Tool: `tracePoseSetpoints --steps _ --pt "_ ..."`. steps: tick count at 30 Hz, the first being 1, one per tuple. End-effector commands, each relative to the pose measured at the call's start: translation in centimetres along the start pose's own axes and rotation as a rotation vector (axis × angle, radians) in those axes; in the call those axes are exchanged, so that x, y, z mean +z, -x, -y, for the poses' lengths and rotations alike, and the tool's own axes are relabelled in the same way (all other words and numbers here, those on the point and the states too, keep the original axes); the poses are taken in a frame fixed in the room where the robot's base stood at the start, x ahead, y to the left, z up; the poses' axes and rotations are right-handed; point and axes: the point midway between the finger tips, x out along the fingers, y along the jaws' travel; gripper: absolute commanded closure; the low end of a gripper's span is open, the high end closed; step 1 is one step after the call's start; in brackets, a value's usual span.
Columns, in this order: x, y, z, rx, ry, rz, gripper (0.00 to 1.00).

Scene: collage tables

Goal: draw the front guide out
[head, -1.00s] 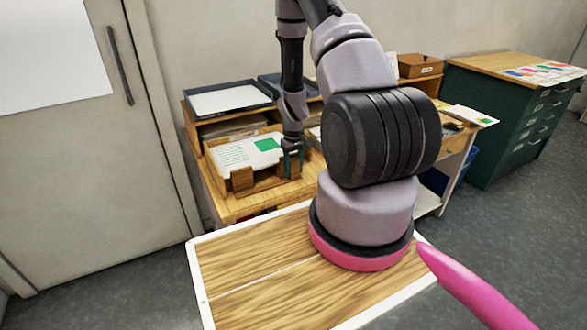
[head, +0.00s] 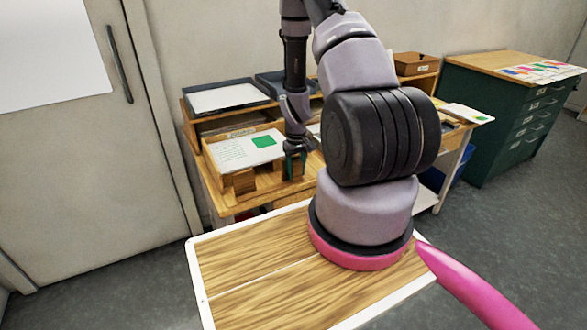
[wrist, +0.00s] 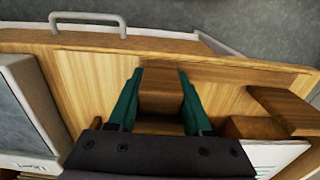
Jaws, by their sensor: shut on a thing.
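My gripper (head: 294,174) points down at the front of the wooden table, with its teal fingers shut on a small wooden guide. The wrist view shows this front guide (wrist: 160,98) between the two fingertips (wrist: 160,100), close to the table's front edge.
A second wooden block (head: 243,181) stands to the left; it also shows in the wrist view (wrist: 285,110). Behind it lies a white sheet with a green square (head: 245,149). Dark trays (head: 226,88) sit on the shelf. A grey handle (wrist: 88,20) crosses the table's front.

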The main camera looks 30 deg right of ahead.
Motion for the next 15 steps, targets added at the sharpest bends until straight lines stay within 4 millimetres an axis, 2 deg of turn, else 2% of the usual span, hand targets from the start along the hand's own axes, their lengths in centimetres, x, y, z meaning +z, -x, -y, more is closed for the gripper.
tracePoseSetpoints --steps 8,9,11,12,15 --pt "0.42 0.02 -0.04 0.0 -0.001 0.003 1.0" --pt "0.45 0.01 -0.03 -0.001 -0.001 0.004 0.46" --pt "0.47 0.01 -0.02 -0.001 -0.001 0.005 0.23" --pt "0.44 0.01 -0.02 -0.001 -0.001 0.004 0.2" --pt "0.37 0.02 -0.01 -0.001 -0.001 0.003 0.2"
